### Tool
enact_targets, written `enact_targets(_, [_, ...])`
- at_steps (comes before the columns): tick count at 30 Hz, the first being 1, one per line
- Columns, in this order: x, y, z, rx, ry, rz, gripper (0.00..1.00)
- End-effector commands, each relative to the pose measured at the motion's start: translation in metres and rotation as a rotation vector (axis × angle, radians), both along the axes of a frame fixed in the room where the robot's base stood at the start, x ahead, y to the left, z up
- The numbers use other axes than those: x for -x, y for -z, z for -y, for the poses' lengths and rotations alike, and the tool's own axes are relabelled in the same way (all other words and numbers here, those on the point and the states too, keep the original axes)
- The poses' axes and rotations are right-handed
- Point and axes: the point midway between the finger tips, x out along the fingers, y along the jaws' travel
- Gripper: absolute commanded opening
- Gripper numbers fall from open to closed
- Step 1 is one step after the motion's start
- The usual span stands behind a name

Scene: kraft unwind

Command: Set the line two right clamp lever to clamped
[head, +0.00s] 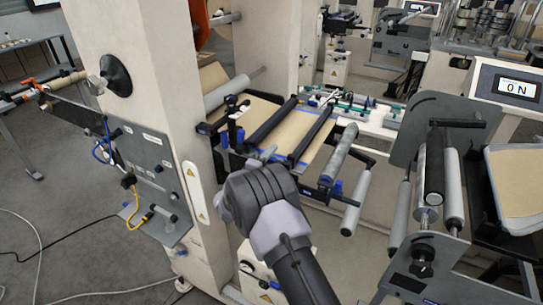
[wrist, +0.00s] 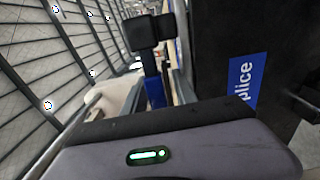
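The splice table (head: 290,118) of the near machine carries brown web and two dark bars (head: 268,122) across it. A black lever-like handle (head: 236,104) with blue parts stands at its left edge. In the wrist view, a black block on a blue stem (wrist: 151,62) stands upright ahead of my gripper; I cannot tell for certain which lever it is. My gripper (head: 264,155) is at the near edge of the table, mostly hidden behind my own wrist. Its grey body with a green light fills the bottom of the wrist view. Its fingers do not show clearly, and no grip is visible.
A dark panel with a blue "splice" label (wrist: 247,82) stands close on the right in the wrist view. Grey rollers (head: 340,152) project right of the table. A cream machine column (head: 150,60) with a control panel (head: 150,160) stands left. A display (head: 515,88) reads "ON".

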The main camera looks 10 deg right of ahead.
Motion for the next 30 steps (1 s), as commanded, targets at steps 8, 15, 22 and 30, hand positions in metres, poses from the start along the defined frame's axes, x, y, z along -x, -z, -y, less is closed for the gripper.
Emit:
enact_targets(8, [0.000,-0.001,-0.001,-0.001,0.000,0.002,0.40])
enact_targets(15, [0.030,-0.003,-0.024,0.000,-0.003,0.001,0.40])
enact_targets(22, [0.080,-0.003,-0.061,0.001,-0.005,0.001,0.40])
enact_targets(30, [0.131,-0.002,-0.097,0.000,-0.003,0.002,0.40])
